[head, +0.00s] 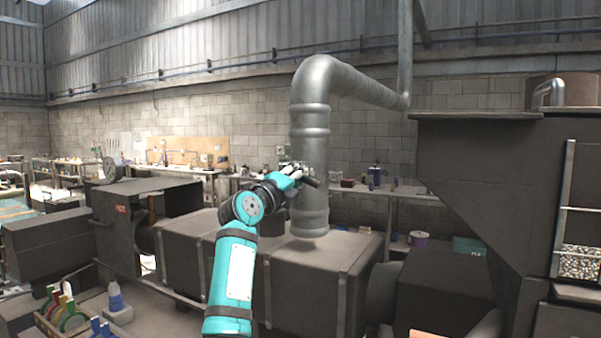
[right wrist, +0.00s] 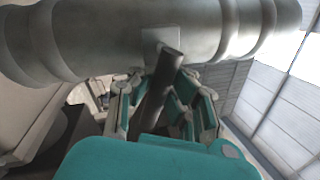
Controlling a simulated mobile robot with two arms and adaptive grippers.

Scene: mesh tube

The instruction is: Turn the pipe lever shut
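The pipe (head: 311,150) is a thick grey vertical tube that bends right at the top. It crosses the top of the right wrist view (right wrist: 120,35). The pipe lever (head: 311,181) is a short dark bar on the pipe's side. In the right wrist view the lever (right wrist: 158,90) runs from a small bracket on the pipe down between my fingers. My right gripper (right wrist: 160,95) has one finger on each side of the lever, with narrow gaps showing, so it looks open around it. In the head view my right gripper (head: 291,172) is at the pipe's left edge. My left gripper is out of view.
The pipe stands on a long dark box-like unit (head: 310,262). A dark hopper-like body (head: 490,165) overhangs at the right. Benches with small objects line the back wall. A rack of coloured-handled items (head: 65,318) is at the lower left.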

